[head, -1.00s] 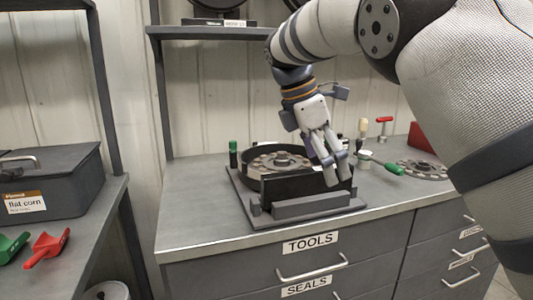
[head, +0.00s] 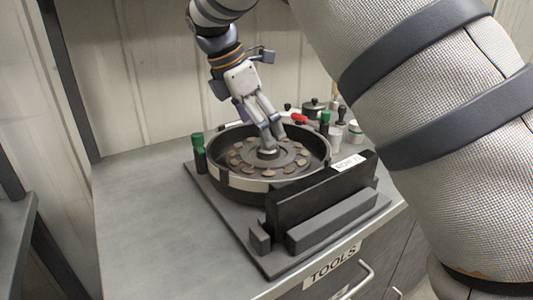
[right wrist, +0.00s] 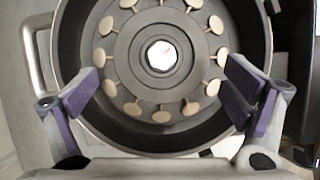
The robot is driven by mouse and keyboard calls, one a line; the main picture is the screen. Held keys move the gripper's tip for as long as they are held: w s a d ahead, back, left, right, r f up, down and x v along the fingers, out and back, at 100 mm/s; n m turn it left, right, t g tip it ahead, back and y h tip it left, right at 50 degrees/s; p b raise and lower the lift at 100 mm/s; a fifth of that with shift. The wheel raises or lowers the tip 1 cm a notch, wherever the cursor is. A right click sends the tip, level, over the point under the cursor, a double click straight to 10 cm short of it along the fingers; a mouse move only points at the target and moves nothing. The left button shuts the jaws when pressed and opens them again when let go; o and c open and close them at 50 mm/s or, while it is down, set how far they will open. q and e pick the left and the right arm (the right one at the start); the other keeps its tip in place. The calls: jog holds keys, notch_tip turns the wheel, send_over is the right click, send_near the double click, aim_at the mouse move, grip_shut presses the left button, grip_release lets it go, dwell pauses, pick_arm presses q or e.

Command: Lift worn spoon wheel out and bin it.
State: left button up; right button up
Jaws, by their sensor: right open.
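The spoon wheel (head: 283,170) is a dark grey disc ringed with tan round spoons. It lies inside the round black meter housing (head: 234,180) on a grey base plate. It also shows in the right wrist view (right wrist: 126,75), with a bright hexagonal hub at its centre. My right gripper (head: 271,143) points down over the hub, open and empty. In the right wrist view its purple-padded fingers (right wrist: 164,90) are spread to either side of the wheel's near part. I cannot tell the exact height above the hub. No bin shows now, and my left gripper is out of view.
A black labelled plate (head: 320,195) stands upright in front of the housing. A green-topped item (head: 198,150) is at its left. Small jars and tools (head: 314,108) stand behind right. The worktop (head: 140,220) is clear on the left. My arm hides the right side.

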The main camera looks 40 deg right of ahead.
jog(key=x, duration=0.5)
jog(key=shift+s+a+f+b, duration=0.1)
jog(key=shift+s+a+b, duration=0.05)
jog(key=shift+b, duration=0.15)
jog(key=shift+c, duration=0.3)
jog(key=shift+s+a, duration=0.1)
jog(key=c, duration=1.7)
jog(key=shift+c, duration=0.9)
